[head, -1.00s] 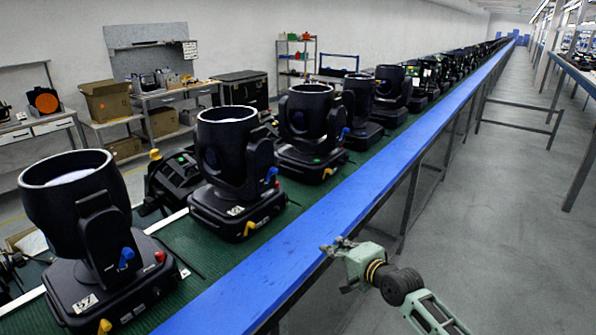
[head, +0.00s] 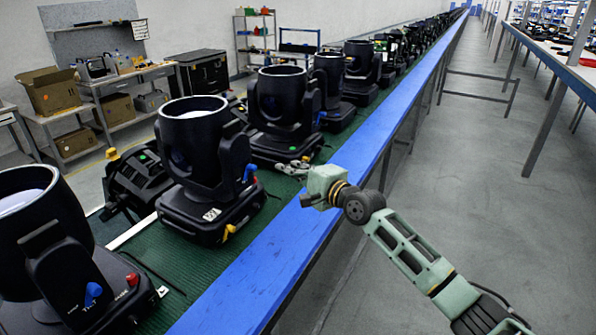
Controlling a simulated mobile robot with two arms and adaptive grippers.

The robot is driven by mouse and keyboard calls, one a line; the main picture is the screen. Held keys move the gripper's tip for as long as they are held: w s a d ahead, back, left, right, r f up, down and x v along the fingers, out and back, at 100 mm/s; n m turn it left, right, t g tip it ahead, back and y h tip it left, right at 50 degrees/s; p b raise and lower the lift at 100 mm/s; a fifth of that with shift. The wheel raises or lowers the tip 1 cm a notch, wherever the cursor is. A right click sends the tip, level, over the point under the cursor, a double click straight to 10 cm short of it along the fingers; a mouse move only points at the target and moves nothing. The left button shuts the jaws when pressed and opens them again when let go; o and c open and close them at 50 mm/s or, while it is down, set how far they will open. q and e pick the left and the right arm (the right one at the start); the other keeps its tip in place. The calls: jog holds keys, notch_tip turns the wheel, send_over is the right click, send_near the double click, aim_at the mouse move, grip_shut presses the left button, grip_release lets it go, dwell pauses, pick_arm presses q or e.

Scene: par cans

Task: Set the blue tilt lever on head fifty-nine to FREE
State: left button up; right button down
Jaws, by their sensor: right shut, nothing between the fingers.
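Black moving heads stand in a row on the green belt. The number plate on the middle head (head: 190,150) is too small to read surely. Its blue tilt lever (head: 249,173) is on the right side of its yoke; the setting is unreadable. The nearest head (head: 40,250) has a blue lever (head: 93,293) marked TILT. A further head (head: 284,105) has a blue lever (head: 321,117). My right gripper (head: 286,168) is shut and empty, reaching over the blue rail to the right of the middle head's lever, apart from it. My left gripper is out of view.
The blue rail (head: 250,280) runs along the belt's near side, under my right arm. The middle head also has a yellow lever (head: 231,229), and the nearest a red knob (head: 132,279). The right aisle is clear.

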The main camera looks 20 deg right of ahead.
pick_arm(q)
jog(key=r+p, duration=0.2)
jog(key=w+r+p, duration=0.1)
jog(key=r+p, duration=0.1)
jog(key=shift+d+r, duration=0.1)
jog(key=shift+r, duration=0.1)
pick_arm(e)
jog(key=a, duration=0.1)
jog(key=w+a, duration=0.1)
jog(key=a, duration=0.1)
jog(key=w+a, duration=0.1)
jog(key=shift+w+a, duration=0.1)
jog(key=shift+a, duration=0.2)
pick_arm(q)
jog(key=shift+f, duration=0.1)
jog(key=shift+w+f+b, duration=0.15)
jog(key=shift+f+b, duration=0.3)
pick_arm(e)
jog(key=shift+a+r+n, duration=0.1)
jog(key=shift+r+n, duration=0.1)
jog(key=shift+n, duration=0.4)
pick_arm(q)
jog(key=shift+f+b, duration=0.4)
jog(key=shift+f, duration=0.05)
pick_arm(e)
jog(key=shift+r+n+t, duration=0.1)
jog(key=shift+n+t, duration=0.4)
jog(key=shift+n, duration=0.1)
